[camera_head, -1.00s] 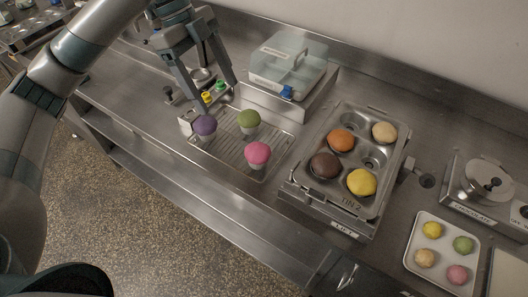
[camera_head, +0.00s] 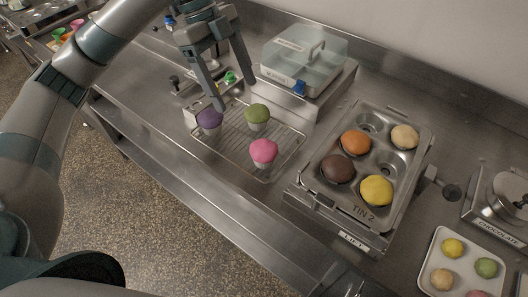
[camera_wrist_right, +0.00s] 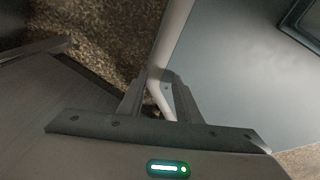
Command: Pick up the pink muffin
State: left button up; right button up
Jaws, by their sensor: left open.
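The pink muffin (camera_head: 264,152) stands upright on a wire rack (camera_head: 236,154) at the rack's front right. A green muffin (camera_head: 257,115) is behind it and a purple muffin (camera_head: 209,120) to its left, on the same rack. My left gripper (camera_head: 235,96) is open and empty above the rack's back left, its fingers pointing down. One fingertip shows close to the purple muffin; I cannot tell if they touch. The pink muffin is in full view, apart from the gripper. My right gripper (camera_wrist_right: 158,103) shows dimly in its wrist view, far from any muffin; its opening is unclear.
A muffin tin (camera_head: 345,200) with several muffins stands right of the rack. A clear lidded box (camera_head: 304,60) stands behind. A white tray (camera_head: 432,262) with small cakes is at the lower right. The counter's front edge runs below the rack.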

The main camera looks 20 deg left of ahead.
pick_arm(q)
jog(key=p, duration=0.3)
send_near(259, 144)
jog(key=f, duration=0.3)
jog(key=d+f, duration=0.1)
jog(key=f, duration=0.1)
jog(key=shift+w+d+f, duration=0.1)
jog(key=shift+w+f, duration=0.15)
jog(key=shift+w, duration=0.15)
jog(key=shift+d+f, duration=0.15)
jog(key=shift+f, duration=0.35)
pick_arm(e)
jog(key=shift+s+d+r, duration=0.15)
jog(key=shift+s+r, duration=0.15)
jog(key=shift+r, duration=0.4)
jog(key=shift+s+d+r, duration=0.1)
jog(key=shift+s+r, duration=0.2)
jog(key=shift+r, duration=0.4)
